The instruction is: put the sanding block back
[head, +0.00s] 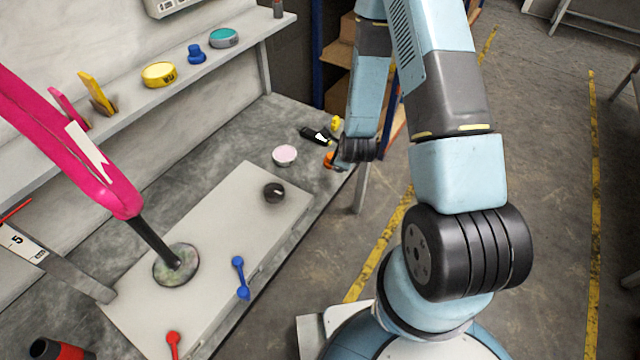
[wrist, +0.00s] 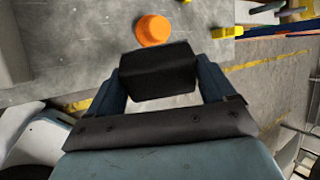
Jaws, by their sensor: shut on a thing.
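My gripper (wrist: 157,78) is shut on a dark block (wrist: 155,70), which I take to be the sanding block. The block sits between the two fingers in the wrist view, with an orange round thing (wrist: 152,30) just beyond it. In the head view my arm reaches to the far right end of the workbench (head: 225,150). There the gripper is mostly hidden by my dark wrist joint, and the held block cannot be made out. The orange thing (head: 328,160) shows beside that joint.
A pink frame (head: 75,140) stands on a dark post at the left. A black bottle (head: 313,134), a pink-topped tub (head: 285,155) and a black knob (head: 274,192) are nearby. The wall shelf (head: 130,110) holds a yellow roll (head: 159,74) and other items. Floor at right is clear.

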